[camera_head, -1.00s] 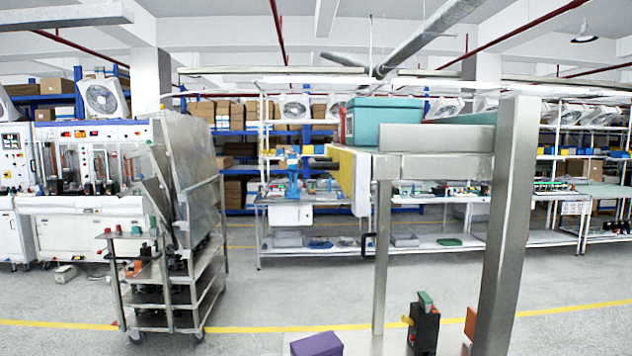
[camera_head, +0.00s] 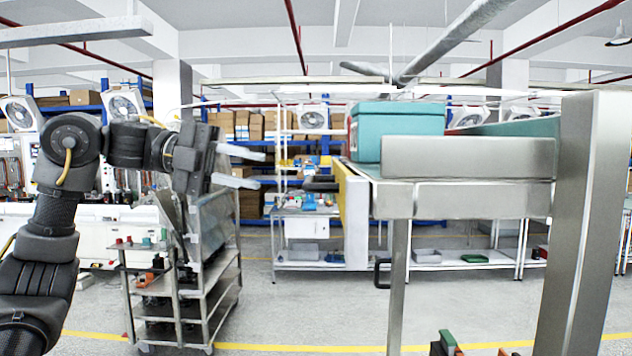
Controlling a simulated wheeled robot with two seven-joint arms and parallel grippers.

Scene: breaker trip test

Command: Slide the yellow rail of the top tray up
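A yellow panel or rail (camera_head: 354,205) stands on the left side of a grey metal frame (camera_head: 468,160) at the centre right. A teal box (camera_head: 398,133) rests on top of that frame, just right of the yellow part. I cannot tell which part is the top tray. My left gripper (camera_head: 239,167) is raised at the left, its two pale fingers pointing right. They are apart with nothing between them. A clear gap in the picture separates them from the yellow part. My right gripper is not in view.
A wheeled metal rack (camera_head: 217,290) with shelves stands below and behind my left gripper. A thick metal post (camera_head: 583,230) rises at the right. Workbenches and shelves with cardboard boxes (camera_head: 250,125) stand at the back. Some floor (camera_head: 300,310) between rack and frame is clear.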

